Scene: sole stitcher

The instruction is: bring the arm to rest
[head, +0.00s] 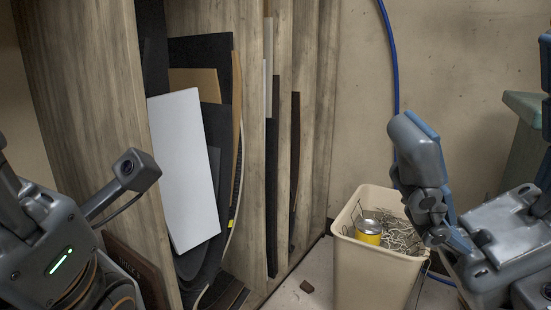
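My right arm comes in at the right edge, and its gripper (422,165) is in front of the wall, over the right rim of a beige bin. Its grey and blue finger parts overlap in this view, so I cannot tell how far apart they are. I see nothing held in it. My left arm (40,245) is at the lower left, with a green light and a small camera on a bracket. The fingers of my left gripper are out of the picture.
The beige bin (372,275) holds a yellow-banded can (368,231) and tangled wire (400,238). A wooden rack (95,110) holds upright sheets, including a white panel (187,170). A blue hose (391,50) hangs on the wall. A small brown scrap (307,286) lies on the floor.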

